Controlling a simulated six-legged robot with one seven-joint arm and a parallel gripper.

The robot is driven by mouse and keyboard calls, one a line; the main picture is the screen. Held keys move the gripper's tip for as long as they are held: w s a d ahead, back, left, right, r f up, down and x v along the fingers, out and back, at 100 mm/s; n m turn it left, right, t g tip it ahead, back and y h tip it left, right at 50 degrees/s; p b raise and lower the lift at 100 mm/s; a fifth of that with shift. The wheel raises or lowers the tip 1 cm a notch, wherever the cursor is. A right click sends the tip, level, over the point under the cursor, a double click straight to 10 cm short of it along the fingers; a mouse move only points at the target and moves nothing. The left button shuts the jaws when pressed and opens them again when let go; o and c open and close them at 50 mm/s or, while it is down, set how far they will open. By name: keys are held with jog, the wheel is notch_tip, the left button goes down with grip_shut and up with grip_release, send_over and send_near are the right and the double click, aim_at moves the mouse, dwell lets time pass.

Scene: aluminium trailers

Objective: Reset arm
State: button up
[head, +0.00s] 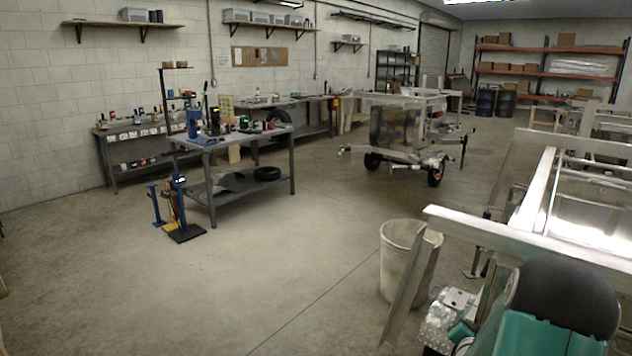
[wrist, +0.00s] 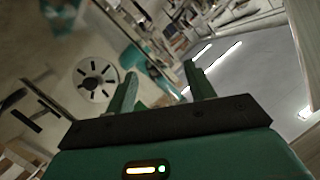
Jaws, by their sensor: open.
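My gripper (wrist: 160,88) shows in the wrist view, with its two green fingers spread apart and nothing between them. Behind the fingers the wrist view shows a tilted scene with bright light strips and a cluttered area. In the head view, a green and black part of my own body fills the lower right corner; the gripper itself cannot be made out there.
A whitish bin (head: 402,262) stands close by, beside an aluminium trailer frame (head: 535,240) on the right. A grey workbench (head: 235,140) with tools stands left of centre. A small trailer (head: 398,125) is farther back. The concrete floor in the middle is clear.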

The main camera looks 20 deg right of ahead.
jog(key=w+a+r+n+y, duration=0.35)
jog(key=a+r, duration=0.25)
jog(key=a, duration=0.3)
jog(key=w+a+r+n+y, duration=0.25)
jog(key=w+a+r, duration=0.2)
jog(key=a, duration=0.45)
jog(key=s+a+r+n+g+y, duration=0.1)
jog(key=s+a+r+n, duration=0.15)
jog(key=a, duration=0.55)
jog(key=s+a+r+n+g+y, duration=0.1)
jog(key=s+a+r+n, duration=0.2)
jog(key=a, duration=0.5)
jog(key=s+a+r+n+g+y, duration=0.1)
jog(key=s+a+r+n, duration=0.1)
jog(key=s+a, duration=0.5)
jog(key=s+a+r+n+g+y, duration=0.1)
jog(key=s+a+r+n+y, duration=0.1)
jog(key=s+a, duration=0.4)
jog(key=shift+s+a+g, duration=0.35)
jog(key=shift+s+g, duration=0.05)
jog(key=shift+s, duration=0.85)
jog(key=shift+c, duration=0.2)
jog(key=c, duration=0.3)
jog(key=shift+c, duration=0.2)
